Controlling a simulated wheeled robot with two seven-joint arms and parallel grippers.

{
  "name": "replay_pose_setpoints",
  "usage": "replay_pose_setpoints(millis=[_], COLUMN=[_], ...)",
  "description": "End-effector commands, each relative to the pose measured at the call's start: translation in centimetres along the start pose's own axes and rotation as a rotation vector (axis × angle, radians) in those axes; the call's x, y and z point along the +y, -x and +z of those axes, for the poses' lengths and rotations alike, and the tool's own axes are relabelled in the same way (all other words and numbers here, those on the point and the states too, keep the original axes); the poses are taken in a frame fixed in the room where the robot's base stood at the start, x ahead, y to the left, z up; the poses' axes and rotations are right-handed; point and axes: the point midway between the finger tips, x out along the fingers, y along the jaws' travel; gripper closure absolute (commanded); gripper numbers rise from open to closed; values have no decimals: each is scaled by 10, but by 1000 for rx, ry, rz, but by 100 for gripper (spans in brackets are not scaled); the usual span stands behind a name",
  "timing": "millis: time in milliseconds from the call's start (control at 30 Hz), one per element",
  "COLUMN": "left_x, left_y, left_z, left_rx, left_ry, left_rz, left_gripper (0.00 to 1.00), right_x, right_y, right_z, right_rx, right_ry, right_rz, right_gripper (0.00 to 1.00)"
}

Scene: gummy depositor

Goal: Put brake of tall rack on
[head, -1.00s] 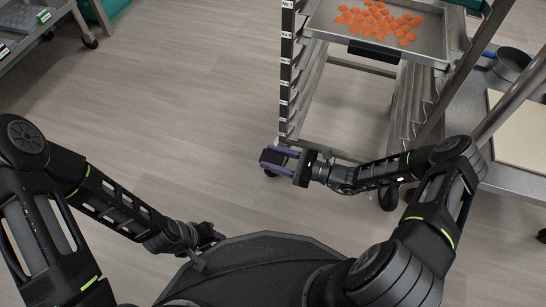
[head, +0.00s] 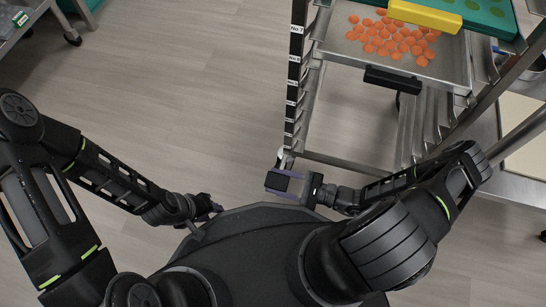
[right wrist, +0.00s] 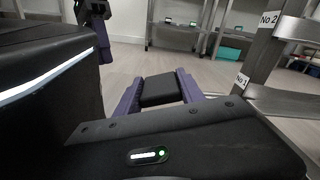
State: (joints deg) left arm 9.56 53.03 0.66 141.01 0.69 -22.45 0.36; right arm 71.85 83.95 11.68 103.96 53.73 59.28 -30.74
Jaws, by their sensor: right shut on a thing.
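The tall rack (head: 295,95) stands right of centre in the head view. Its label-marked post also shows at the right of the right wrist view (right wrist: 257,52). A caster (head: 284,158) shows at the foot of the near-left post; I cannot make out its brake lever. My right gripper (head: 283,184) is just in front of and below that caster in the picture. Its purple fingers are shut on a black block-like thing (right wrist: 160,90); I cannot tell what it is. My left gripper (head: 214,208) is low beside my base, its jaws unclear.
A tray of orange gummies (head: 345,52) sits in the rack, with a black handle-like block at its front. A yellow bar (head: 425,15) and a green mould (head: 490,20) lie above it. A metal table (head: 515,185) stands right. Floor is clear left of the rack.

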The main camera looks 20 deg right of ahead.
Motion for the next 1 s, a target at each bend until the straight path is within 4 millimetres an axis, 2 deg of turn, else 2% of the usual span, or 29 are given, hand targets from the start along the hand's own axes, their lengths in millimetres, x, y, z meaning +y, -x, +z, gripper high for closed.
replay_pose_setpoints(millis=[100,400,433,667,1000], left_x=[-1,-1,-1,-1,0], left_y=[-2,-2,-2,-2,-1], left_z=[1,1,1,0,0], left_rx=[-2,-1,-1,-1,-1], left_ry=[0,0,0,0,0], left_rz=[0,0,0,0,0], left_gripper=[64,64,64,64,64], right_x=[2,2,2,2,2], right_y=[1,1,1,1,3], right_z=[-10,-11,-11,-10,-8], right_rx=[8,10,10,8,5], right_ry=[65,83,83,80,78], right_rz=[-2,1,1,-1,-1], right_gripper=[100,100,52,33,33])
